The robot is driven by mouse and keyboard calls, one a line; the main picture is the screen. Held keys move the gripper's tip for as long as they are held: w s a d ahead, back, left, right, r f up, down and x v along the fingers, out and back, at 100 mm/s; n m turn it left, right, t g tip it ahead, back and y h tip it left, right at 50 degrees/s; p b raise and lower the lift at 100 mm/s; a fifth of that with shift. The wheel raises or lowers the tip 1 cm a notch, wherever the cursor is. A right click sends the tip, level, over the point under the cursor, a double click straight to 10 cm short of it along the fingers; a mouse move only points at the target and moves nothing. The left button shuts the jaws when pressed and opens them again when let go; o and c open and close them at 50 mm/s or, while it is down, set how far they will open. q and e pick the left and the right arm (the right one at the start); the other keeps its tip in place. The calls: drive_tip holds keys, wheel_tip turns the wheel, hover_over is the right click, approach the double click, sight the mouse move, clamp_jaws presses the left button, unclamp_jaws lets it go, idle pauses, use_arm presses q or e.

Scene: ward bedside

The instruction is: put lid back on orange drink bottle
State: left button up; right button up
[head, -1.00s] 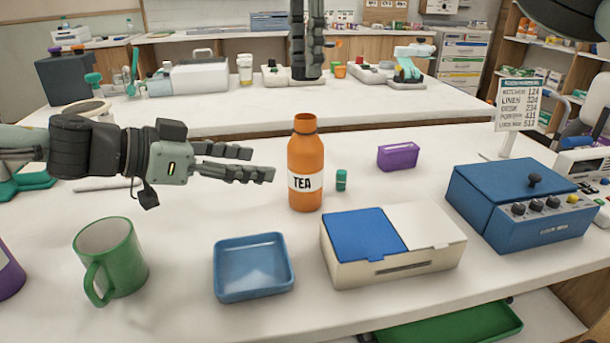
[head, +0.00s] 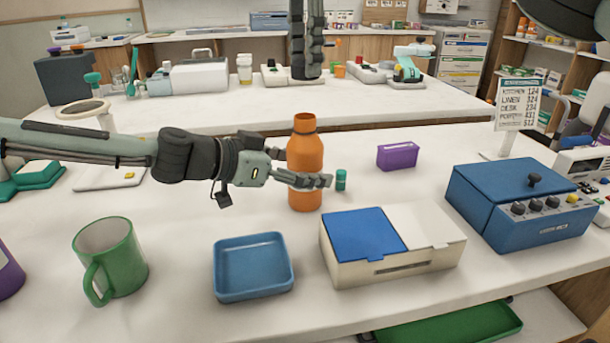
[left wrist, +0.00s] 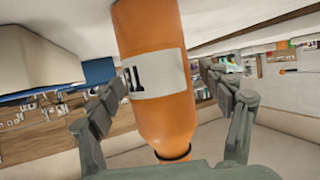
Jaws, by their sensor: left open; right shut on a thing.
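The orange bottle (head: 304,150) stands upright on the table, its narrow neck on top with no separate lid visible on it. My left gripper (head: 304,172) is open around the bottle's body, one finger in front of it and the other partly hidden behind it. In the left wrist view the bottle (left wrist: 160,115), with its white label, lies between the two open fingers (left wrist: 161,78). My right gripper (head: 306,72) hangs down above and beyond the bottle, its fingers closed together. What it holds is hidden, and I cannot make out the lid.
A small teal cylinder (head: 341,180) stands just right of the bottle. A purple block (head: 397,156), a blue-and-white box (head: 345,268), a blue tray (head: 253,294), a green mug (head: 122,265) and a blue device (head: 540,232) stand around. The table between tray and bottle is clear.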

use_arm(q)
drive_tip(key=shift+c, duration=0.6)
drive_tip(key=c, duration=1.7)
use_arm(e)
drive_tip(key=shift+f, duration=2.5)
drive_tip(key=shift+f, duration=0.1)
drive_tip(key=shift+f, duration=0.8)
use_arm(q)
clamp_jaws()
use_arm(e)
drive_tip(key=shift+f, duration=0.55)
